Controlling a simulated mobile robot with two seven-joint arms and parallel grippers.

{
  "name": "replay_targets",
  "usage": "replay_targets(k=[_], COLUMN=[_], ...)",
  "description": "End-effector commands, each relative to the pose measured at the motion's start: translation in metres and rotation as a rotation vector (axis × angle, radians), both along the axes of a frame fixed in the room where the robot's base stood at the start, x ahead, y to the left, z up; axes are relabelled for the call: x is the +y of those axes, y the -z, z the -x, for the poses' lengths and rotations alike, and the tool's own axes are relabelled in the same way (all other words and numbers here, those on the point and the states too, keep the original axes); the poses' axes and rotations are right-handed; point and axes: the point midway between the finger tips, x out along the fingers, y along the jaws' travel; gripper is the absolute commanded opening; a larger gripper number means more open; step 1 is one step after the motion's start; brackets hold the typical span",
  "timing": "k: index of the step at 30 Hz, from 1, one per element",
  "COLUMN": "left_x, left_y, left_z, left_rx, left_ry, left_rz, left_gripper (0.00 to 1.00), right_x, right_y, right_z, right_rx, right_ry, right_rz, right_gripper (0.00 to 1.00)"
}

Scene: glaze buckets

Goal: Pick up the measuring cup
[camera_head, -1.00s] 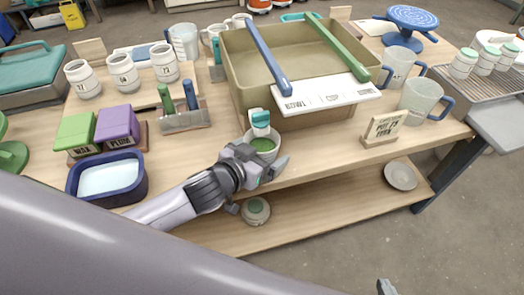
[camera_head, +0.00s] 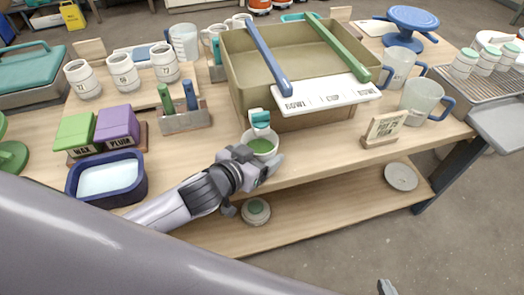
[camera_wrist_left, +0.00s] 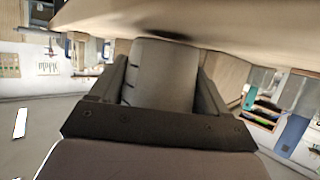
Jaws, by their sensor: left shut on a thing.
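The measuring cup (camera_head: 262,144) is a small pale cup with green inside, upright near the front edge of the table. My left gripper (camera_head: 258,165) is shut around it from the front and hides its lower part. In the left wrist view the cup (camera_wrist_left: 163,78) is a grey cylinder with dark tick marks, between the two fingers of my left gripper (camera_wrist_left: 165,88). A dark shadow lies by its end; I cannot tell whether it touches the table. A small part of my right gripper (camera_head: 386,287) shows at the bottom edge, its jaws mostly out of frame.
A big tan basin (camera_head: 310,105) with a white label board (camera_head: 328,96) stands behind the cup. A teal-topped item (camera_head: 260,118) is right behind it. A tool holder (camera_head: 185,120) and a blue tub (camera_head: 75,190) stand left. A sign (camera_head: 384,129) stands right.

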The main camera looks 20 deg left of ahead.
Motion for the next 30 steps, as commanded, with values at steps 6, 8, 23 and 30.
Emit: replay_targets(k=[6, 8, 23, 30], left_x=[0.006, 0.008, 0.025, 0.032], left_y=[0.000, 0.000, 0.000, 0.000], left_z=[0.020, 0.026, 0.080, 0.103], left_rx=[-0.001, -0.001, -0.001, 0.000], left_ry=[0.000, 0.000, 0.000, -0.001], left_rz=[0.000, 0.000, 0.000, 0.000], left_gripper=[0.35, 0.35, 0.35, 0.35], right_x=[0.000, 0.000, 0.000, 0.000], right_y=[0.002, 0.003, 0.009, 0.013], right_z=[0.000, 0.000, 0.000, 0.000], right_rx=[-0.001, -0.001, -0.001, -0.001], right_ry=[0.000, 0.000, 0.000, 0.000], right_rz=[0.000, 0.000, 0.000, 0.000], right_gripper=[0.00, 0.00, 0.00, 0.00])
